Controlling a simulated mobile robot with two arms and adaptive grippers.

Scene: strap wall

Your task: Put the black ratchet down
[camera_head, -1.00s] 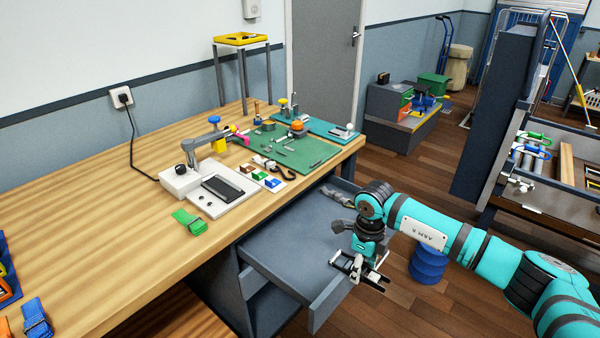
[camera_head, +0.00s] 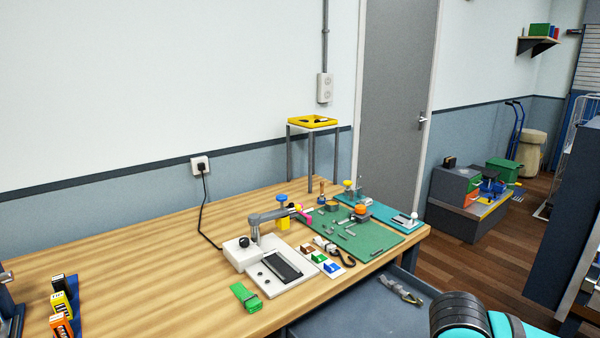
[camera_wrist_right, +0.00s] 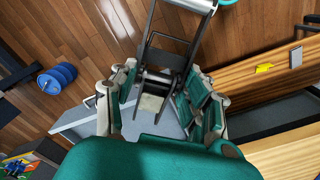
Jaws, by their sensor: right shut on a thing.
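The black ratchet (camera_wrist_right: 168,62), a dark metal frame with a lighter bar at its far end, is in the right wrist view. My right gripper (camera_wrist_right: 160,98) is shut on it, with its green-padded fingers on either side. The ratchet extends away from the fingers, up the picture. Grey drawer surface (camera_wrist_right: 68,124) shows beyond the gripper; their distance apart cannot be told. In the head view only a piece of my right arm shows at the lower right, and the gripper and ratchet are out of frame. My left gripper is in neither view.
The open grey drawer (camera_head: 345,312) under the wooden bench (camera_head: 150,255) has a small greyish item (camera_head: 400,291) inside. A blue ribbed object (camera_wrist_right: 57,78) stands on the floor.

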